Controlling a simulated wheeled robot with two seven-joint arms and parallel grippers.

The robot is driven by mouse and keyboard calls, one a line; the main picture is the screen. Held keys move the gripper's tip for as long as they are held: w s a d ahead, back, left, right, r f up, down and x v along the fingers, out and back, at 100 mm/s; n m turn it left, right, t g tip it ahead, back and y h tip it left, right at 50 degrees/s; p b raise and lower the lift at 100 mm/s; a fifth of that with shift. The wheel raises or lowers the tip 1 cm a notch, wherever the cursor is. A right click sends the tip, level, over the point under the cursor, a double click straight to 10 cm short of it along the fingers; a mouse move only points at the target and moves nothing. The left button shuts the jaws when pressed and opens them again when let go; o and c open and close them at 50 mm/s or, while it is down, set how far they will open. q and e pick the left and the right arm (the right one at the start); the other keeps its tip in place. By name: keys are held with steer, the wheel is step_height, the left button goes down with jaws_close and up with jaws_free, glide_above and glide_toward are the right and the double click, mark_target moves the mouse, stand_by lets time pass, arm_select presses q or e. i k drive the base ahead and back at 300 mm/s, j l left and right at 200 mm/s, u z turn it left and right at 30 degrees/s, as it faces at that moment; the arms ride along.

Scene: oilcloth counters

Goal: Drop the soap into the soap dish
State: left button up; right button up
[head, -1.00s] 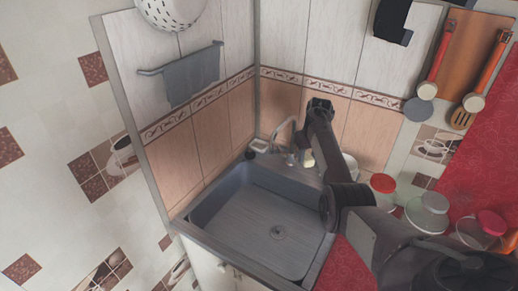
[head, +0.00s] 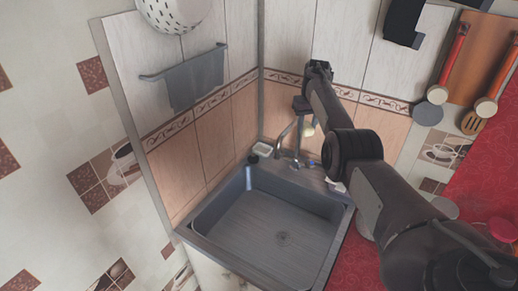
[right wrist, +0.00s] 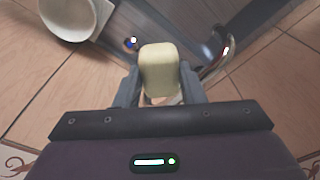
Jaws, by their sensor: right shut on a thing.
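My right gripper (head: 305,110) is shut on the pale yellow soap (head: 308,129), above the back rim of the sink near the tap. In the right wrist view the soap (right wrist: 158,70) stands between the two grey fingers (right wrist: 158,88). My left gripper is not in view.
The grey sink (head: 265,225) is empty. Its tap (head: 285,135) rises close to my right gripper and also shows in the right wrist view (right wrist: 215,62). A white bowl (right wrist: 68,18) is at that view's upper left. Tiled walls close off the back and left.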

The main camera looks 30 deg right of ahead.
mark_target(262, 150)
steer(key=i, duration=0.85)
